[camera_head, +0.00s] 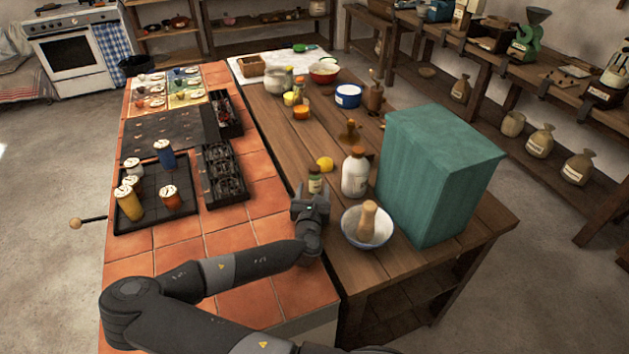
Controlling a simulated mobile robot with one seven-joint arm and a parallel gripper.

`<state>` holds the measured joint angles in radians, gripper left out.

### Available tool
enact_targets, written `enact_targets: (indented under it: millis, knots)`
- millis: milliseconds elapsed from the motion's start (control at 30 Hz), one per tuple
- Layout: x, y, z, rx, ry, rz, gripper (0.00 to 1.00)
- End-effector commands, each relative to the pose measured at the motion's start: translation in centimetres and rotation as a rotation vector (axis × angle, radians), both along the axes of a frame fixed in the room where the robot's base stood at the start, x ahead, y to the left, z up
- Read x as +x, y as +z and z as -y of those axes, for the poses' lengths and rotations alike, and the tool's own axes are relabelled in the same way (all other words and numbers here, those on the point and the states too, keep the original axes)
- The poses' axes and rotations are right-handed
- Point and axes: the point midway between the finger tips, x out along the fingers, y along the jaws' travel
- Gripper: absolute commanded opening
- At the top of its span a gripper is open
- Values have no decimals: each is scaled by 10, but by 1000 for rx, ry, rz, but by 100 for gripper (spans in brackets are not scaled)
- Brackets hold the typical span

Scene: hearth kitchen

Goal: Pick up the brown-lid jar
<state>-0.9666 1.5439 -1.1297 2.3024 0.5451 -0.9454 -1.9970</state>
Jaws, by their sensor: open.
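A small green glass jar with a pale label (315,184) and a brownish lid stands upright on the wooden table near its left edge. A larger white jar with a brown cap (354,176) stands upright to its right. I cannot tell for sure which one is the brown-lid jar. My gripper (311,199) is open, just in front of the small green jar, and looks empty. The jar's lower part is partly hidden by my gripper. I cannot tell whether they touch.
A white bowl with a wooden pestle (367,228) stands right of my gripper, beside a large teal box (435,170). A yellow lemon (325,164) lies behind the small jar. A dark tray (138,205) with several jars stands on the tiled counter (265,232) to the left.

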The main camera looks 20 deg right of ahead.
Motion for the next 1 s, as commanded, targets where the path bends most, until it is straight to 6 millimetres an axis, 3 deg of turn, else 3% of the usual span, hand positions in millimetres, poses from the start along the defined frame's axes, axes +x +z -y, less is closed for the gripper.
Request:
enact_targets:
  millis: [300,633,1000]
  knots:
    - [36,6,20,1,-1,0,62]
    - [42,7,22,0,0,0,62]
    - [42,6,22,0,0,0,32]
